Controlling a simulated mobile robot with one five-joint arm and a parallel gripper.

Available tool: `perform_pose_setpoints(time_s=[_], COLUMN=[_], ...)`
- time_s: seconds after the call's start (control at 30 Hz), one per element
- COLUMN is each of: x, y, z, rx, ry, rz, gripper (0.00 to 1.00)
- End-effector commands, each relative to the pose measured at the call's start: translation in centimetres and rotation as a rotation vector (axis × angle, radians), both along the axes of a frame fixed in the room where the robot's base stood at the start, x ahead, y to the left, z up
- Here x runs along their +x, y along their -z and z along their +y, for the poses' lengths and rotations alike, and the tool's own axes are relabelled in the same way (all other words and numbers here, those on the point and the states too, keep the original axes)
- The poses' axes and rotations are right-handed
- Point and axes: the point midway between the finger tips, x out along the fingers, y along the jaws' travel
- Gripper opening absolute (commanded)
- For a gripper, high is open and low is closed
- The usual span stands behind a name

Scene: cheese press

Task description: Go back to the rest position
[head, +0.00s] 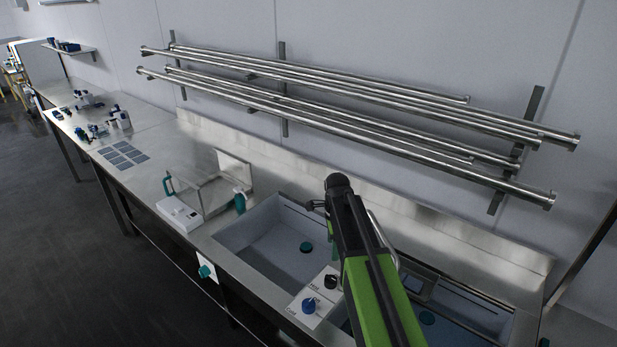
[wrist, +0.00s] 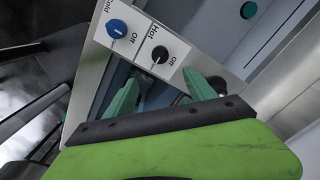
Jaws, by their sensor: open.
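My gripper (wrist: 160,80) shows in the wrist view as two separate teal fingers with nothing between them. It is open, over the sink-front panel with the knobs. The blue cold knob (wrist: 117,27) and the black hot knob (wrist: 160,54) lie just beyond the fingers, both with their pointers near the "Off" labels. In the head view my green and black arm reaches in from the lower right over the sinks. It hides most of the gripper there. The blue knob (head: 309,304) and the black knob (head: 330,281) show left of the arm.
An empty-looking left sink (head: 270,262) with a teal drain plug (head: 306,247) lies beside my arm. A clear-walled press box (head: 205,193) stands on the steel counter (head: 150,180) to the left. Steel pipes (head: 340,90) run along the wall above. Dark floor is open at left.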

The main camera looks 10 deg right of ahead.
Motion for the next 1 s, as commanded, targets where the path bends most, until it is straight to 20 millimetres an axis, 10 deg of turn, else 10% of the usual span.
perform_pose_setpoints(time_s=[0.27,0.6,1.0], x=[-6.1,-15.7,-16.6], y=[3.8,5.2,5.0], z=[0.1,0.2,0.2], rx=[0.0,0.001,0.001], ry=[-0.109,-1.024,-1.593], rz=[0.0,0.0,0.0], gripper=[0.64,0.64,0.64])
